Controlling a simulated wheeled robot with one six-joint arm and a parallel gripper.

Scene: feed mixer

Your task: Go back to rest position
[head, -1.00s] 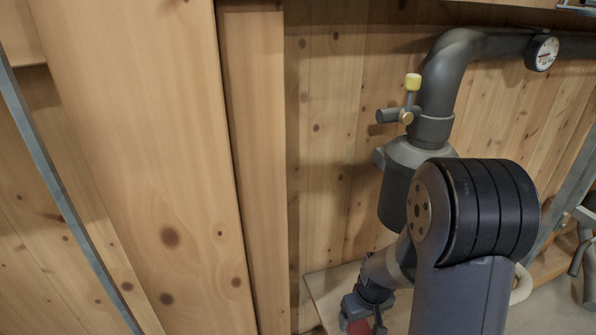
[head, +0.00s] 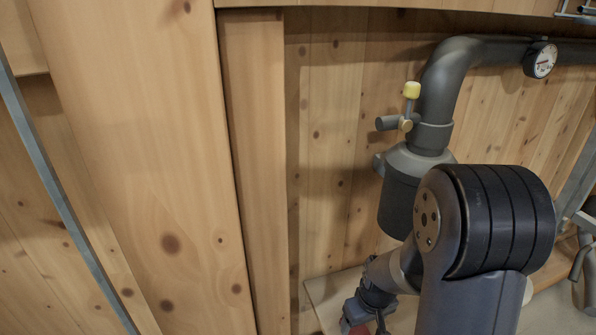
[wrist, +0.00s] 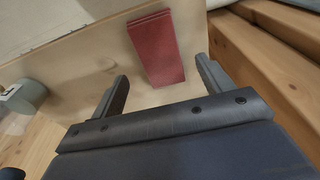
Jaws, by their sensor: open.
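My gripper (wrist: 163,88) is open in the wrist view, with its two dark fingers spread wide and nothing held between them. A red block (wrist: 155,48) lies on a light wooden board (wrist: 85,62) ahead of the fingers, apart from both. In the head view my gripper (head: 366,328) is at the bottom, partly cut off by the frame edge, with a bit of the red block showing by it. My dark arm covers part of the board there.
A grey pipe (head: 462,62) with a gauge (head: 541,60) and a yellow-tipped valve (head: 411,92) runs down to a grey canister (head: 400,190) behind my arm. A thick wooden post (head: 150,150) stands at the left. Wooden beams (wrist: 270,50) lie right of the board.

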